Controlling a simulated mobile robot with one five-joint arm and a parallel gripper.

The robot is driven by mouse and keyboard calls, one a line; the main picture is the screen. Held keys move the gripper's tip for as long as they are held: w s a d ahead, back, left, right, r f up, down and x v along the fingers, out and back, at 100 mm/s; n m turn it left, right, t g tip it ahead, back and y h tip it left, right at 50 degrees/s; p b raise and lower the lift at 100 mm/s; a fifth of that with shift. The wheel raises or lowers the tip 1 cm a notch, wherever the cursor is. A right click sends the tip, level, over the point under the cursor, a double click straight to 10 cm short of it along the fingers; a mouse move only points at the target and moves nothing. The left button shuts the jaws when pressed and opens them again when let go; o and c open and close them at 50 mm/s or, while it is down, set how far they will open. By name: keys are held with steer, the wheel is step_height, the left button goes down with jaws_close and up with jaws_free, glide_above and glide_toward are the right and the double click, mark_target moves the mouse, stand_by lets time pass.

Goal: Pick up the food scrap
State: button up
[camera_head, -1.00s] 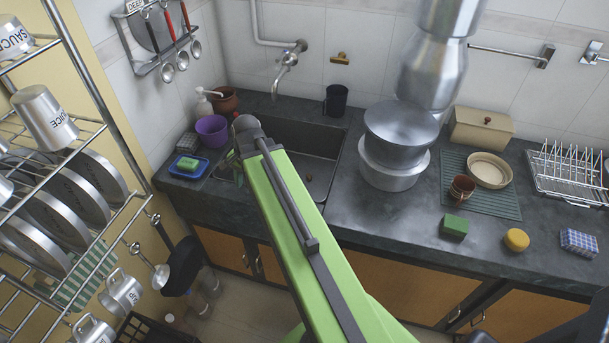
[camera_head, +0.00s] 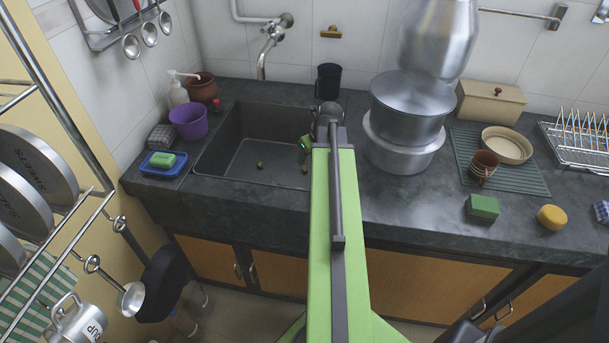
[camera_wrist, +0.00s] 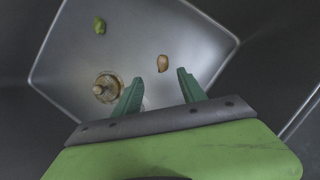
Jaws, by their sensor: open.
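Two food scraps lie on the floor of the dark sink (camera_head: 232,157). One is a small green scrap (camera_head: 260,165), at the upper left in the wrist view (camera_wrist: 100,25). The other is a small brown scrap (camera_wrist: 163,63), near the sink's right side in the head view (camera_head: 304,169). My gripper (camera_wrist: 160,76) is open and empty, its green fingers pointing into the sink. In the wrist view the brown scrap shows just beyond and between the fingertips. In the head view my arm hides most of the gripper at the sink's right edge.
A round drain (camera_wrist: 106,88) is left of the fingers. Steel pots (camera_head: 405,158) stand close right of my arm. A purple cup (camera_head: 188,122) and a blue soap tray (camera_head: 150,170) sit left of the sink. A tap (camera_head: 268,45) is behind it.

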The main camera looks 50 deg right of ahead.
mark_target(304, 167)
steer(key=b+x, duration=0.1)
steer(key=x, duration=0.2)
steer(key=shift+f+b, duration=0.15)
steer(key=shift+b, duration=0.15)
steer(key=b+x, duration=0.5)
steer(key=shift+d+f, duration=0.2)
steer(key=shift+d, duration=0.1)
steer(key=shift+r, duration=0.15)
jaws_close()
